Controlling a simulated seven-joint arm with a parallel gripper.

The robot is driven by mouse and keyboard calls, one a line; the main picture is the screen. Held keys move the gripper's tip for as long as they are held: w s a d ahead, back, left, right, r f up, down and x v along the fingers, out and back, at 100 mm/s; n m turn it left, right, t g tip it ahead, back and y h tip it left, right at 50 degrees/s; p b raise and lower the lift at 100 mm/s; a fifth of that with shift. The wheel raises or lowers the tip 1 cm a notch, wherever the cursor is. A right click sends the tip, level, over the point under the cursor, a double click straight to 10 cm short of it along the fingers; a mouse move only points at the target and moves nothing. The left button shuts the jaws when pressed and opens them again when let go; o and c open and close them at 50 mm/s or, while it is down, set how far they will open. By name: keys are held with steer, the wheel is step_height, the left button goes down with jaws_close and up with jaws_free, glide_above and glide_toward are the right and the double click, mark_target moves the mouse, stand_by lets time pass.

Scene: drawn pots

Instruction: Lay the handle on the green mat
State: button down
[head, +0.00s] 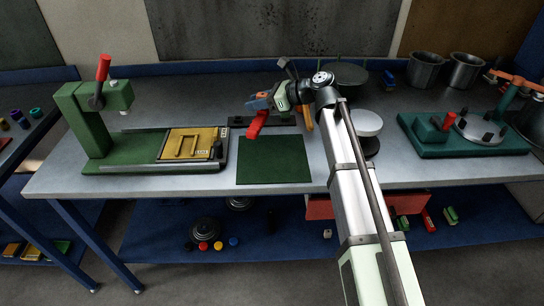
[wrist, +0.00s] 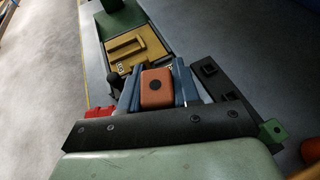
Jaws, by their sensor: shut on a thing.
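The orange handle (wrist: 157,88) is a block with a dark round hole in its end face. In the wrist view it sits between the blue fingers of my gripper (wrist: 158,85), which are shut on it. In the head view my gripper (head: 262,100) is above the black rack (head: 283,121), and the held handle shows small at its tip; most of its length is hidden. The green mat (head: 274,161) lies flat and bare on the table, in front of the rack and below the gripper in the picture.
A red bar (head: 257,125) is at the rack, just in front of the gripper. A green press (head: 90,125) with a yellow plate (head: 190,145) stands left of the mat. A white round piece (head: 366,122) and a teal fixture (head: 440,140) stand right.

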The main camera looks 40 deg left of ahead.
mark_target(265, 113)
steer(key=d+m+t, duration=0.1)
steer(key=d, duration=0.1)
steer(key=d+f+m+t+y, duration=0.1)
steer(key=d+t, duration=0.1)
steer(key=d, duration=0.1)
steer(key=shift+w+d+f+m, duration=0.25)
steer(key=shift+d+f+m, duration=0.05)
steer(key=shift+d+m, duration=0.1)
steer(key=shift+w+a+f+m+t+y, duration=0.1)
steer(key=shift+w+f+m+t, duration=0.35)
steer(key=shift+f, duration=1.1)
steer(key=shift+w+a+f+m+t+y, duration=0.1)
steer(key=shift+w+f+m+t, duration=0.35)
steer(key=shift+f, duration=1.1)
steer(key=shift+w+f+m+t+y, duration=0.1)
steer(key=shift+w+f+m+t, duration=0.35)
steer(key=shift+f, duration=1.1)
steer(key=shift+w+f, duration=0.1)
steer(key=c, duration=0.8)
jaws_free()
